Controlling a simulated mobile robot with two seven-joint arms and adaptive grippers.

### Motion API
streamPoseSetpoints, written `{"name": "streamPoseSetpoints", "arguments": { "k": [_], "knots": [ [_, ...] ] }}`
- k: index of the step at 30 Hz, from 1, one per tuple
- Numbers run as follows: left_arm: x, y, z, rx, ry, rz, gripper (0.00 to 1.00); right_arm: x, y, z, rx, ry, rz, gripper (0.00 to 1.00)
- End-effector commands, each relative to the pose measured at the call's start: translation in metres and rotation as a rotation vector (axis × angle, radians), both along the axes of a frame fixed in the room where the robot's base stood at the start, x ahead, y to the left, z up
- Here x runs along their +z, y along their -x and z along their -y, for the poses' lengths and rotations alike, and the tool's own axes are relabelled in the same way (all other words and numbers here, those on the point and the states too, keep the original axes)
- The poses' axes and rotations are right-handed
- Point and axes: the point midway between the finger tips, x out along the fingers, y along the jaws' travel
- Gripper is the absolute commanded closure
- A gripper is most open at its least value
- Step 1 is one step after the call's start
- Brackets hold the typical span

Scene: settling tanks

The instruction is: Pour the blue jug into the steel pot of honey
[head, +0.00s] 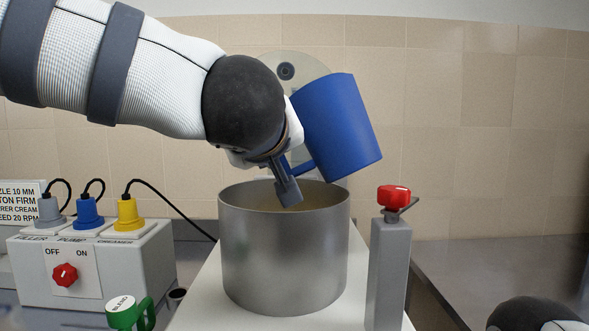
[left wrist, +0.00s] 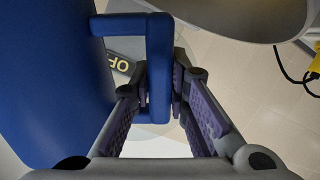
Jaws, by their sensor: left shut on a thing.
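The blue jug (head: 337,125) is tilted in the air above the right side of the steel pot (head: 284,255). My left gripper (head: 290,190) is shut on its handle (left wrist: 159,70), with the jug body (left wrist: 50,85) at left in the left wrist view. I cannot see into the jug, and no stream shows. The pot stands upright, with a yellowish inside just visible below its rim; its contents are mostly hidden. My gripper's fingertips are over the pot's opening. My right gripper is out of view.
A grey post with a red knob (head: 394,196) stands right of the pot. A control box (head: 98,262) with coloured plugs and cables is at left. A green-handled item (head: 125,315) is in front of it. The steel counter (head: 490,275) at right is largely clear.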

Motion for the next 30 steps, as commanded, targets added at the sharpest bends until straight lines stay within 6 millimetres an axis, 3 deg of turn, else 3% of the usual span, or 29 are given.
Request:
{"name": "streamPoseSetpoints", "arguments": {
  "k": [3, 6, 14, 24, 30],
  "knots": [
    [0.012, -0.008, -0.014, 0.002, -0.270, 0.152, 1.00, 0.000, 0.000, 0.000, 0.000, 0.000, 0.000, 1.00],
    [0.019, -0.012, -0.021, 0.000, -0.392, 0.225, 1.00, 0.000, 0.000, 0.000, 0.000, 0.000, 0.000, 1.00],
    [0.021, -0.012, -0.021, 0.001, -0.401, 0.233, 1.00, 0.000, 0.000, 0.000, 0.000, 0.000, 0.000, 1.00],
    [0.063, -0.012, -0.022, 0.002, -0.398, 0.234, 1.00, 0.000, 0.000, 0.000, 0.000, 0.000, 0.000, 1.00],
    [0.070, -0.012, -0.021, 0.000, -0.398, 0.231, 1.00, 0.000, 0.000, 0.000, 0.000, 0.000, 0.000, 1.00]
  ]
}}
